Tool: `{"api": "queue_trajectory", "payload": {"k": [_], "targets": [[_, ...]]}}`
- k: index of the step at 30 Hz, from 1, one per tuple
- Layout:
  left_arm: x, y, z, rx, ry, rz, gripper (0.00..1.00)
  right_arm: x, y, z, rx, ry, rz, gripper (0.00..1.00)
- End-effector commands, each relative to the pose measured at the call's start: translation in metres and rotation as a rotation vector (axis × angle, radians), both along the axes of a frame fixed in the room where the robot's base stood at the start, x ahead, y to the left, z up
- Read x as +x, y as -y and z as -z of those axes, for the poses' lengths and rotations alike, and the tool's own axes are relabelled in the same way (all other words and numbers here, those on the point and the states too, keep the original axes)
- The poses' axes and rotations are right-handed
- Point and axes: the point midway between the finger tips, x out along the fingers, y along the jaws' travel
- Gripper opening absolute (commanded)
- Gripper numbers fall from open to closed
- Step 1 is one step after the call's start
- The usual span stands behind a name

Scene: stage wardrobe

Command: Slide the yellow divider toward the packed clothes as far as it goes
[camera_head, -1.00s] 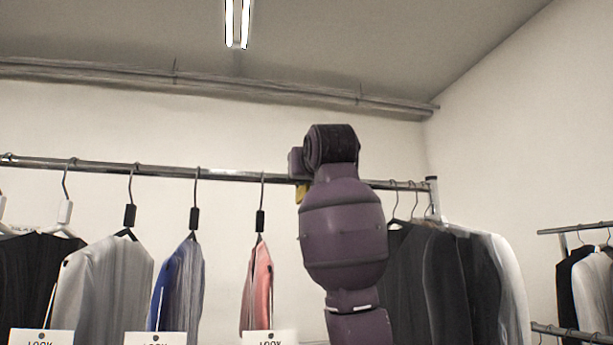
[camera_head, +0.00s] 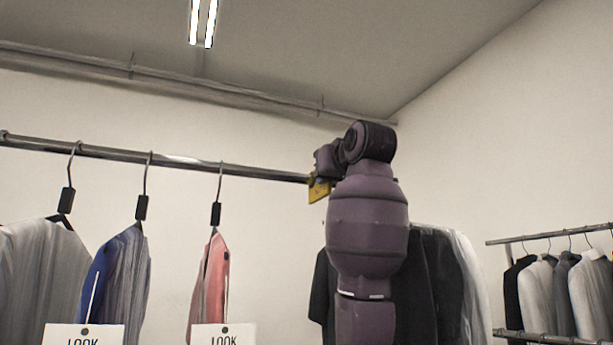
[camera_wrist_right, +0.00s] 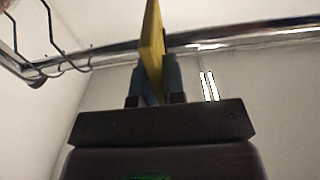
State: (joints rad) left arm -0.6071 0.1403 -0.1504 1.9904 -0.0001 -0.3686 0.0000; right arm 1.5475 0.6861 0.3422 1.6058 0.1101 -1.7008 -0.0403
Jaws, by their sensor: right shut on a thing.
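The yellow divider (camera_head: 319,190) hangs on the metal rail (camera_head: 250,172), to the right of the pink garment and left of the packed dark clothes (camera_head: 436,275). My right gripper (camera_wrist_right: 155,75) is shut on the divider, which shows upright between its fingers in the right wrist view (camera_wrist_right: 152,40). My right arm hides part of the rail and the hooks of the packed clothes in the head view. In the wrist view, several hanger hooks (camera_wrist_right: 48,45) hang on the rail near its end, apart from the divider. My left gripper is not in view.
A pink garment (camera_head: 212,285), a blue one (camera_head: 118,280) and a grey one (camera_head: 40,285) hang spaced out on the left. White LOOK tags (camera_head: 222,336) hang in front. A second rack (camera_head: 548,234) with clothes stands at the right. The rail between pink garment and divider is bare.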

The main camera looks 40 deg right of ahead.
Motion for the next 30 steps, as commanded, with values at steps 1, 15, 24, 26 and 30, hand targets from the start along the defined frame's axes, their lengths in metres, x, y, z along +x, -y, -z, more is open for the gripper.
{"api": "queue_trajectory", "payload": {"k": [1,15,24,26,30], "targets": [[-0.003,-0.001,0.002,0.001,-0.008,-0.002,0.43,0.000,0.000,0.000,0.001,-0.002,-0.001,0.00],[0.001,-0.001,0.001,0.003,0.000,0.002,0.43,0.000,0.000,0.001,0.001,-0.002,-0.001,0.36],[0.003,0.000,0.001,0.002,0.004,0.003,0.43,-0.004,-0.002,0.001,0.000,0.000,0.000,0.36],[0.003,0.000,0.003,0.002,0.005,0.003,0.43,-0.010,-0.003,0.001,0.000,0.001,0.000,0.36],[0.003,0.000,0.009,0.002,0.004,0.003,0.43,-0.030,-0.009,0.002,-0.001,0.003,0.000,0.36]]}}
